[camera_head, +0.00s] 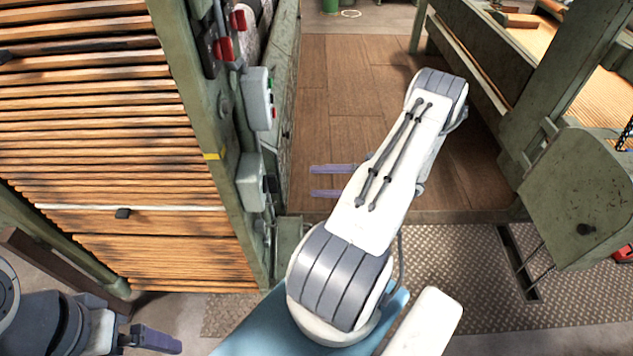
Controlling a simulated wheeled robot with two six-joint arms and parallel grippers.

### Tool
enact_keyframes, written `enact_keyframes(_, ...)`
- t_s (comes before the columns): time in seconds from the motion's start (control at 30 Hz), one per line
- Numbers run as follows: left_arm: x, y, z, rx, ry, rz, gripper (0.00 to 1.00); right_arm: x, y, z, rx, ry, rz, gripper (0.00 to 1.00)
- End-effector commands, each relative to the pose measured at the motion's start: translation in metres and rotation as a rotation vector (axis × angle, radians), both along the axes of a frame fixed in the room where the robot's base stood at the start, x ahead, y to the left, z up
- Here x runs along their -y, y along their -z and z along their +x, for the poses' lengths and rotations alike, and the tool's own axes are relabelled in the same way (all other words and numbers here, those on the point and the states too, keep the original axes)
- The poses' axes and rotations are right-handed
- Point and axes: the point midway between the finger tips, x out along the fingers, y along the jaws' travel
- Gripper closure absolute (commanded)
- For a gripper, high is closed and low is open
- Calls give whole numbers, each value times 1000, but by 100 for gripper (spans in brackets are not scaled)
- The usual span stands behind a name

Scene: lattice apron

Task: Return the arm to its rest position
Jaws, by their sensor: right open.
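My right arm reaches up from the bottom middle, bends at the top, and its white and grey links cover the centre of the view. My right gripper (314,181) shows left of the arm, its two purple-grey fingers pointing left and held apart with nothing between them. The gripper's body is hidden behind the arm link. My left gripper (160,341) is low at the bottom left, with only a grey finger part showing, so its opening cannot be made out.
A green machine frame (190,70) with stacked wooden slats (100,130) stands at left, carrying grey control boxes (258,98) close to my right fingertips. Another green machine (575,195) stands at right. Wooden floor (335,90) lies beyond, and metal plate (480,260) lies nearer.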

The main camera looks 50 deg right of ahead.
Motion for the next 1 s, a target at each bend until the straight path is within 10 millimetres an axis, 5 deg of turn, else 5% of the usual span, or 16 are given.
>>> enact_keyframes(0.27, 0, -3, 0, 0, 0, 0, 0, -5, -1, 6, 0, -1, 1, 0)
enact_keyframes(0.7, 0, -24, 0, 0, 0, 0, 0, -55, -2, 61, -2, -9, 4, 0)
enact_keyframes(1.0, 0, -28, 0, 0, 0, 0, 0, -70, 0, 80, 9, -3, -11, 0)
